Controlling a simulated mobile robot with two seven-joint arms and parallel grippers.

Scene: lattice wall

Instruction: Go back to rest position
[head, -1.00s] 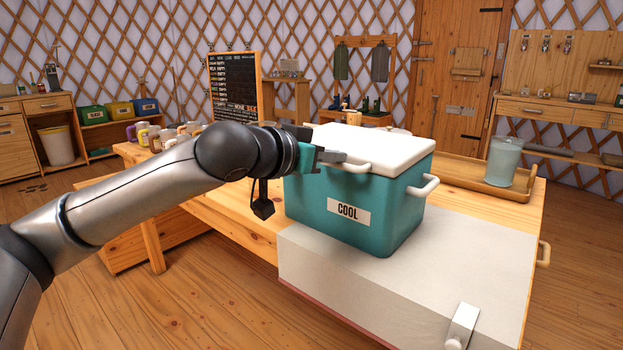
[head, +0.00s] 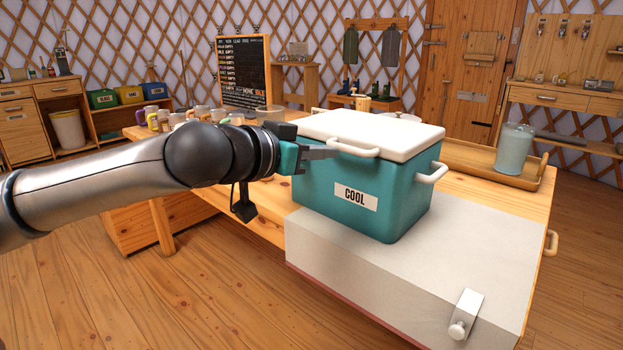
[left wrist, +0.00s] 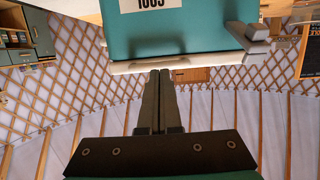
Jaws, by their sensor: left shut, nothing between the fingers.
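My left gripper (head: 322,153) is shut and empty. In the head view it is at the upper left edge of a teal cooler box (head: 400,192) labelled COOL, close to the handle (head: 352,146) on the front of its white lid (head: 372,129). I cannot tell whether the fingertips touch the box. The lid is closed. In the left wrist view the shut fingers (left wrist: 160,78) point toward the cooler (left wrist: 180,35), which shows upside down with its lid edge just beyond the tips. My right gripper is not in view.
The cooler stands on a pale block (head: 420,260) on the wooden table (head: 487,190). A tray (head: 462,160) with a translucent jar (head: 513,148) is at the right. Cups and jars (head: 160,120) stand at the table's left back. The floor (head: 130,290) at the front left is clear.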

